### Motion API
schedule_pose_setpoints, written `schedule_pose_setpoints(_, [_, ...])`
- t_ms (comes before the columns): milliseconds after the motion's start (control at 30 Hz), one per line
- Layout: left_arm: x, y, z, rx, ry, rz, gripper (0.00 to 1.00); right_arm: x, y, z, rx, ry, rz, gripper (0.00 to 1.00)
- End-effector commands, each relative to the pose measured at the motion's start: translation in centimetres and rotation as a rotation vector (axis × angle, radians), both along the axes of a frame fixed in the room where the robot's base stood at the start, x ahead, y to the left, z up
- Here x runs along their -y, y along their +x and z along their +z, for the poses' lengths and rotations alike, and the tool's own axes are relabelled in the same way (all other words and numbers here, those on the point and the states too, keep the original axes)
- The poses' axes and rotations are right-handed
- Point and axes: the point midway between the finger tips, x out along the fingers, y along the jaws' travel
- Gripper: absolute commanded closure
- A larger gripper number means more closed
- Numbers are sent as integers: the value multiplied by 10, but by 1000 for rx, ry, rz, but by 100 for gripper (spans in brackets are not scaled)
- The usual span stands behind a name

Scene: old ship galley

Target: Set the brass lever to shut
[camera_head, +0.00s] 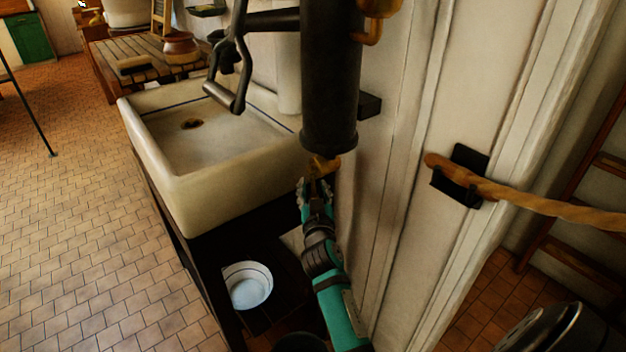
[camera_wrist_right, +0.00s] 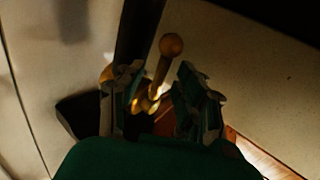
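The brass lever (camera_head: 323,166) sits at the lower end of a dark upright cylinder (camera_head: 330,95) beside the sink. In the right wrist view the brass lever (camera_wrist_right: 160,68) shows as a short rod with a ball end. My right gripper (camera_head: 317,190) reaches up from below to the lever in the head view. In the right wrist view the right gripper (camera_wrist_right: 158,95) is open, its two fingers apart with the lever showing between them. I cannot tell whether either finger touches it. My left gripper is not in view.
A white sink (camera_head: 170,190) stands left of the cylinder, with a dark pump handle (camera_head: 238,85) above it. A white bowl (camera_head: 247,285) lies below. Tiled floor (camera_head: 60,220) is clear at left.

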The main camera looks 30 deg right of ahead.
Motion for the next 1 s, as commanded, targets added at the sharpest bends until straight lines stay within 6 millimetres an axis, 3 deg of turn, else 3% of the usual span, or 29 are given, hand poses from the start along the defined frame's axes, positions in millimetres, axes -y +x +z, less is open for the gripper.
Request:
schedule_pose_setpoints(333, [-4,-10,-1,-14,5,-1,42,-1,0,0,0,0,0,65])
schedule_pose_setpoints(600, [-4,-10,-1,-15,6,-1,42,-1,0,0,0,0,0,100])
schedule_pose_setpoints(1000, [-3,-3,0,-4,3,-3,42,-1,0,0,0,1,0,100])
